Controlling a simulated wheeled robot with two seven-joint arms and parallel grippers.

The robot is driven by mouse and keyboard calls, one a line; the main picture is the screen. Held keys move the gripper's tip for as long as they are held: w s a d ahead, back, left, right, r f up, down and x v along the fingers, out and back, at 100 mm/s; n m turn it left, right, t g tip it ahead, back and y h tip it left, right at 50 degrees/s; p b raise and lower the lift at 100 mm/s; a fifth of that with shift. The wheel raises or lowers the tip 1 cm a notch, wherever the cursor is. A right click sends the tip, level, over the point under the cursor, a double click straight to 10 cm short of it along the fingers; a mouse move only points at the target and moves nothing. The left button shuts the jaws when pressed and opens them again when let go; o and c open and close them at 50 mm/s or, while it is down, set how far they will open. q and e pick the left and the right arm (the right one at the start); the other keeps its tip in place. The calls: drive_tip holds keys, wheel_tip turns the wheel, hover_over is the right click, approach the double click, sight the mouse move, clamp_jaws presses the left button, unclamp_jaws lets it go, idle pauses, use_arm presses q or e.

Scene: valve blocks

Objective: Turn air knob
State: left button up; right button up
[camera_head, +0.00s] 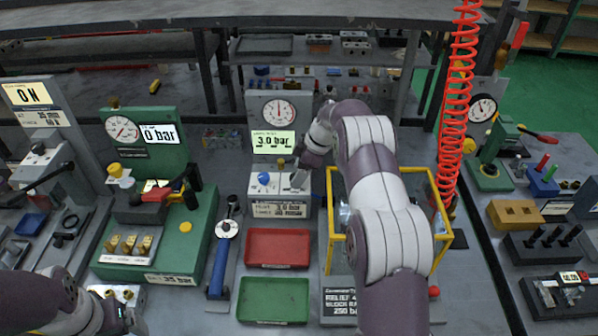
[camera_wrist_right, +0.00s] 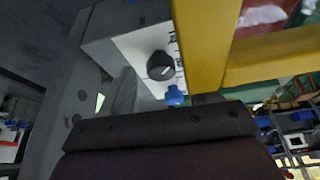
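In the head view, a grey station (camera_head: 269,108) in the middle has a round gauge and a display reading 3.0 bar. A light box (camera_head: 279,208) at its foot carries a blue knob (camera_head: 263,178). My right gripper (camera_head: 300,179) is at the right part of this box, to the right of the blue knob. The wrist view shows a black round knob (camera_wrist_right: 160,65) with a white mark and a blue knob (camera_wrist_right: 175,97) on a white face. I cannot tell which is the air knob. My right fingertips are unclear. My left gripper (camera_head: 132,319) is partly seen at lower left.
A yellow frame (camera_head: 331,205) stands just right of the box, close to my right arm. Red (camera_head: 277,231) and green (camera_head: 272,281) trays lie in front. A green station (camera_head: 187,240) stands left. A red coiled hose (camera_head: 455,110) hangs at right.

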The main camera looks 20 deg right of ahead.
drive_tip(key=shift+r+p, duration=0.3)
drive_tip(key=shift+r, duration=0.1)
drive_tip(key=p+v, duration=0.9)
drive_tip(key=v, duration=0.3)
